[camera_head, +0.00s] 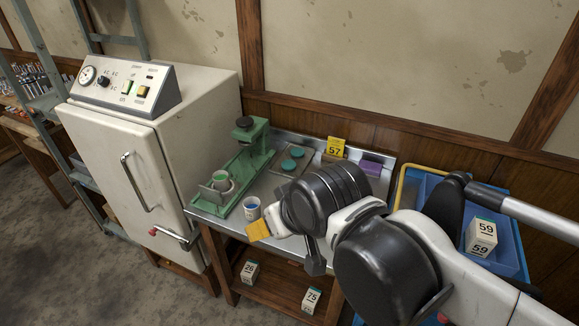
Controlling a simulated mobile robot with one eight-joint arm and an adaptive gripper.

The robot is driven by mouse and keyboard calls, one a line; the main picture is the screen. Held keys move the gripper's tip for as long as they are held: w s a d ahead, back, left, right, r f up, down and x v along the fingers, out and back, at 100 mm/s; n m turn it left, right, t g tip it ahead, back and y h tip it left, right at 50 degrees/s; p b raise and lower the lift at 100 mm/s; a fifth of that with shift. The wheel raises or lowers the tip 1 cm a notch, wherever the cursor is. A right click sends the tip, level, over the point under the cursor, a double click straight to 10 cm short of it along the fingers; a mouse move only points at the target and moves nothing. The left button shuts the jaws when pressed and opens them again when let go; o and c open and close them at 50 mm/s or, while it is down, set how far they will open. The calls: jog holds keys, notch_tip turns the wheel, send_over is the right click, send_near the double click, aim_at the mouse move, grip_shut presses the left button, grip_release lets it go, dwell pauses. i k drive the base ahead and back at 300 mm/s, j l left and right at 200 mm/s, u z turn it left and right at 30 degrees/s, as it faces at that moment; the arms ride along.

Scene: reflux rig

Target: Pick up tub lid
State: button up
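Two small teal round lids lie on the metal worktop, one at the back (297,152) and one just in front of it (288,165). I cannot tell which of them, if either, is the tub lid. A white tub with a blue inside (251,208) stands open near the worktop's front edge. Another small cup with green inside (221,181) sits on the green press. My gripper (312,262) is mostly hidden by my own arm, in front of the worktop. A yellow piece (258,230) shows at the arm's left end; I cannot tell whether it is held.
The green press (244,165) stands on the worktop's left side, beside a white cabinet (150,130). A yellow 57 sign (335,146) and a purple block (370,168) are at the back. A blue bin (513,240) holds a 59 box (481,237). Numbered boxes stand on the lower shelf.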

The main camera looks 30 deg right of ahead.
aim_at(288, 165)
jog(key=i+j+z, duration=0.3)
jog(key=i, duration=0.25)
jog(key=i+j+z, duration=0.25)
jog(key=i+j, duration=0.25)
jog(key=j, duration=0.1)
